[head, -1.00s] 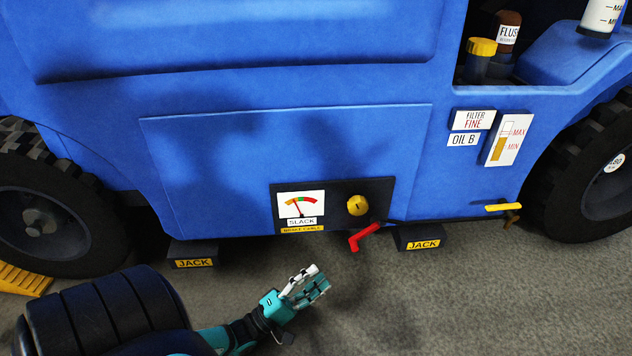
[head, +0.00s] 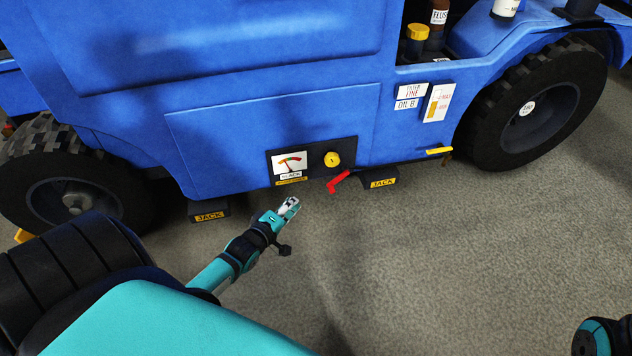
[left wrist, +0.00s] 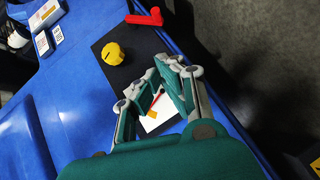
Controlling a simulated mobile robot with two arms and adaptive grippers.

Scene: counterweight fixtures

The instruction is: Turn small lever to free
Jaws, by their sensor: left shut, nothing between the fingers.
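The panel carries a gauge labelled SLACK (head: 289,164) and a round yellow knob (head: 332,159), also in the left wrist view (left wrist: 114,54). A short yellow handle (head: 439,150) sits farther right on the vehicle's lower edge. My left gripper (head: 291,203) is shut and empty, below and left of the red lever. In the left wrist view its fingers partly hide the gauge. My right gripper is out of view.
Two black JACK blocks (head: 209,213) (head: 381,182) stick out under the vehicle on either side of the panel. Large wheels (head: 72,190) (head: 535,112) stand at both ends. The grey floor (head: 440,260) in front is clear.

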